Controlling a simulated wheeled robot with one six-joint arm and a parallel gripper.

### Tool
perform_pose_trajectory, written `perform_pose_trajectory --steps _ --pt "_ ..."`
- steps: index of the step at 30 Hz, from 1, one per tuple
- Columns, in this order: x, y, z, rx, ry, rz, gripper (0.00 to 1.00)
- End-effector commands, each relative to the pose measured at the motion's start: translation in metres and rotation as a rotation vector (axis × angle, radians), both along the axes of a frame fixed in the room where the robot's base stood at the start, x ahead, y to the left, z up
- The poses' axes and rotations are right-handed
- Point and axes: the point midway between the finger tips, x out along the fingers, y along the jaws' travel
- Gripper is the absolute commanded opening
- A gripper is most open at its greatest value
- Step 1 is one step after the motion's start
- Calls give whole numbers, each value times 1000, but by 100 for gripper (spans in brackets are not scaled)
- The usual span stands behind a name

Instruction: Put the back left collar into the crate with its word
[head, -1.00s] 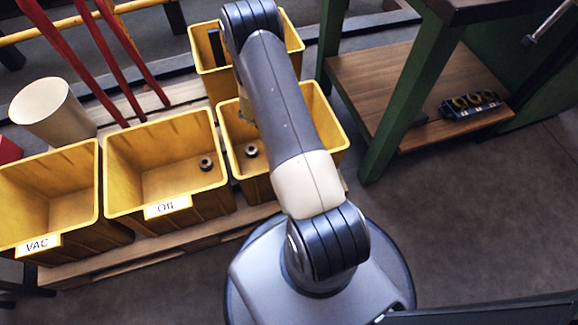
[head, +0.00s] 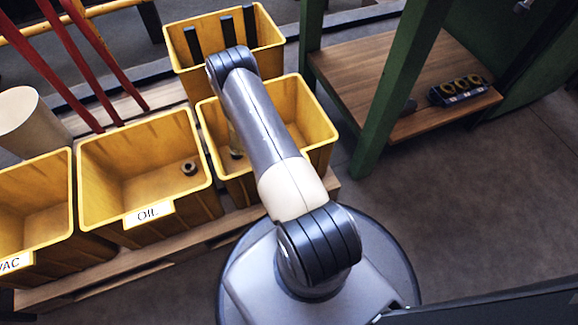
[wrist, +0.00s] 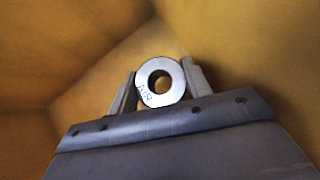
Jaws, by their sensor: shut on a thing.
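My gripper (wrist: 160,88) is shut on a steel collar (wrist: 143,92), a ring with a dark hole and a word on its face that looks like AIR. In the wrist view, yellow walls surround them. In the head view my arm bends down into the yellow crate (head: 318,135) right of the OIL crate (head: 142,180). My arm mostly hides the gripper there, and that crate's label is hidden. A dark spot low in this crate may be a collar; I cannot tell if it is the held one.
A loose collar (head: 189,168) lies in the OIL crate. The VAC crate (head: 50,215) is at the left edge. A back crate (head: 268,32) holds dark upright bars. A green-legged bench (head: 385,90) at right has a shelf with a rack of rings (head: 461,90). Red bars rise behind the crates.

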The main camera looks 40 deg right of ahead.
Motion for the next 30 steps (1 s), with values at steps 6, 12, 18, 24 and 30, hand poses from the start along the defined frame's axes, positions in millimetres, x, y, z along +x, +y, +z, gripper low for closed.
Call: perform_pose_trajectory --steps 6,12,18,24,30 --pt "0 0 -1 -2 -1 0 4" --pt "0 0 -6 -2 -1 0 4" --pt "0 0 -11 -2 -1 0 4" --pt "0 0 -13 -2 -1 0 4" --pt "0 0 -13 0 0 0 60"
